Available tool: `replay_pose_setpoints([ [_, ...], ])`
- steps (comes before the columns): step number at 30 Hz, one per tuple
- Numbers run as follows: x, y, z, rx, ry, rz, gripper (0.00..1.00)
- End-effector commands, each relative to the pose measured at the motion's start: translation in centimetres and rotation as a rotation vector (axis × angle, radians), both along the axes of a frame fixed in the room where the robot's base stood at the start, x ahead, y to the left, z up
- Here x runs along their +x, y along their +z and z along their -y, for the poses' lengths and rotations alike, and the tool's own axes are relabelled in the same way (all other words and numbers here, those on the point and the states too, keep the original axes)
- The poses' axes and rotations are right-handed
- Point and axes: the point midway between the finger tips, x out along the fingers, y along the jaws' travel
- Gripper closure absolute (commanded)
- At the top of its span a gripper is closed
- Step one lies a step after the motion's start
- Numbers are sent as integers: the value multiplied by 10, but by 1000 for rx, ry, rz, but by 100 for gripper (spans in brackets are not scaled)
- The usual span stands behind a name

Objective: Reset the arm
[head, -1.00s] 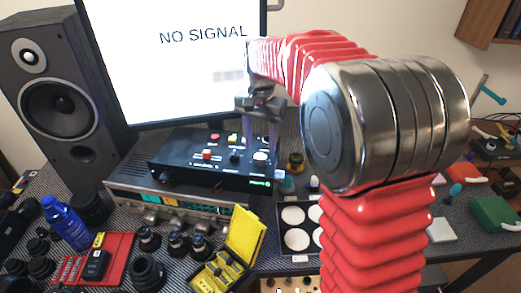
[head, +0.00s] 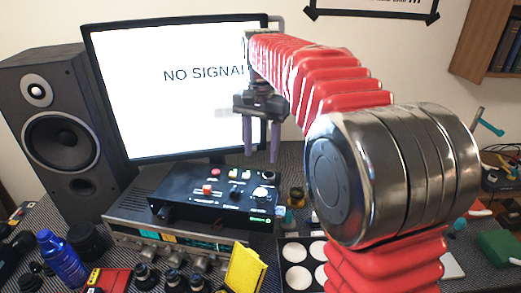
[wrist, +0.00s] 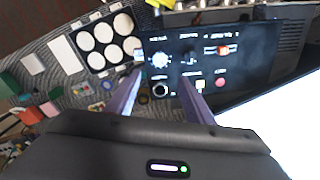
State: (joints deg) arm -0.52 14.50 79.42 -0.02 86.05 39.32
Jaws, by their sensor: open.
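My gripper (head: 261,154) hangs from my red arm in front of the monitor, its two purple fingers pointing down. The fingers are apart with nothing between them. In the head view it is above the right part of a black control box (head: 215,196). In the wrist view the fingers of my gripper (wrist: 157,100) reach toward the same control box (wrist: 211,58), with its knobs, red button and slider beyond the tips. No contact with the box shows.
A monitor (head: 180,90) reading NO SIGNAL stands behind the gripper, with a speaker (head: 62,150) to its left. The box sits on a silver receiver (head: 130,222). A tray with white discs (head: 292,252), a yellow case (head: 245,268) and a blue bottle (head: 62,258) stand in front.

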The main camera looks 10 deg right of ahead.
Motion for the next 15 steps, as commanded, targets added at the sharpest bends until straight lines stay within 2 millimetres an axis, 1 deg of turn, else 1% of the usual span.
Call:
replay_pose_setpoints([
  [5,1,0,0,0,22,4,52],
  [9,9,-3,0,-1,82,34,52],
  [11,10,-12,0,-2,119,39,52],
  [13,9,-26,0,-2,163,36,52],
  [15,4,-34,0,-4,203,43,52],
])
